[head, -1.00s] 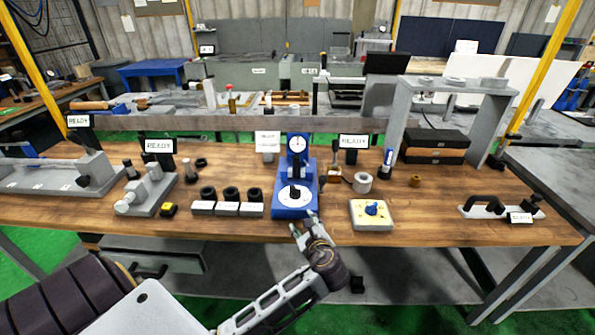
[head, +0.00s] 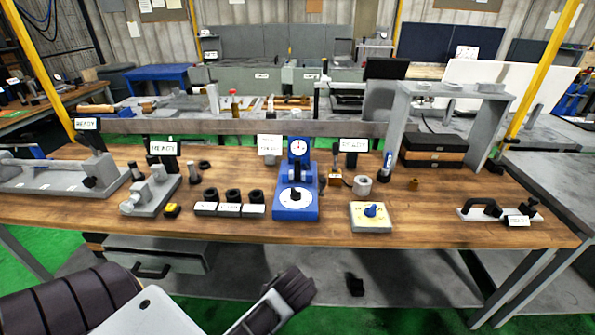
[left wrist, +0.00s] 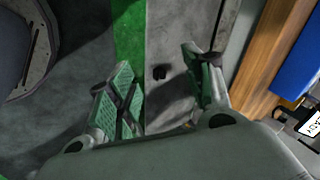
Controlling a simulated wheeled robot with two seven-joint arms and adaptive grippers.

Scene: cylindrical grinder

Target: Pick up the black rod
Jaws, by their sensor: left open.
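A small black piece (head: 355,285) lies on the grey surface below the workbench, right of my left forearm in the head view. It is too small to tell for sure whether it is the black rod. The left wrist view shows a small dark piece (left wrist: 159,73) on grey ground, seen between the fingers; it looks like the same one. My left gripper (left wrist: 157,60) is open and empty, its green-padded fingers apart. In the head view its fingers are hidden behind my dark wrist, below the bench's front edge. My right gripper is not in view.
The wooden bench top (head: 420,228) holds a blue dial gauge (head: 296,205), a yellow-topped block (head: 371,216), several black rings (head: 232,196) and fixtures. A grey drawer (head: 165,258) hangs under the bench at left. In the wrist view the bench edge (left wrist: 262,55) is close at right.

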